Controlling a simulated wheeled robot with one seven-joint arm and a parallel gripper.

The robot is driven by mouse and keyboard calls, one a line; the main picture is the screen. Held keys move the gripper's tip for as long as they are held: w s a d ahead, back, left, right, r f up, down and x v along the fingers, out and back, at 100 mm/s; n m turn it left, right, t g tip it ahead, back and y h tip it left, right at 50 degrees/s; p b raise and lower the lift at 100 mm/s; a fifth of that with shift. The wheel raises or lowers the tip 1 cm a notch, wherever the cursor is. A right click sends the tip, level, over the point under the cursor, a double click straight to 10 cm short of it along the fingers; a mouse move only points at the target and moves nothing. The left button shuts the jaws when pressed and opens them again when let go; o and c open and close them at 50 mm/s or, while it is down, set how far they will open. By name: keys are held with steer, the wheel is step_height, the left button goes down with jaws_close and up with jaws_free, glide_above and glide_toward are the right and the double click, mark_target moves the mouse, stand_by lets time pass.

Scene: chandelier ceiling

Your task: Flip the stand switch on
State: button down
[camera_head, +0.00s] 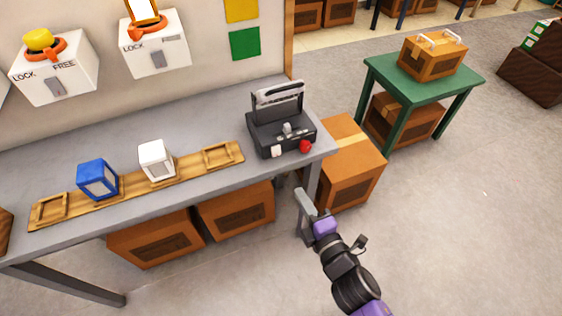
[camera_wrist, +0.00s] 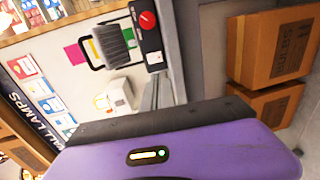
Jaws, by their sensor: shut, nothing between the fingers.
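The stand is a black box (camera_head: 262,137) with a raised grey-and-white frame at its back, near the right end of the grey workbench. A small white switch (camera_head: 276,151) and a round red knob (camera_head: 305,146) are on its front. Whether the switch is on or off is too small to tell. In the wrist view the stand (camera_wrist: 150,41) shows at the top, turned sideways, with the red knob (camera_wrist: 147,20) and white switch (camera_wrist: 155,57). My gripper (camera_head: 301,198) is shut and empty, in front of the bench's right end, apart from the stand.
The workbench (camera_head: 215,115) also bears a wooden rail (camera_head: 195,167) with a blue cube (camera_head: 97,179) and a white cube (camera_head: 155,160). A cardboard box (camera_head: 352,165) stands beside the bench. A green table (camera_head: 425,88) is further right.

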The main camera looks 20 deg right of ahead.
mark_target(277, 155)
steer(key=w, duration=0.4)
steer(key=w+f, duration=0.1)
steer(key=w, duration=0.4)
steer(key=w+p, duration=0.1)
steer(key=w, duration=0.4)
steer(key=shift+f, duration=0.35)
steer(key=shift+d, duration=0.1)
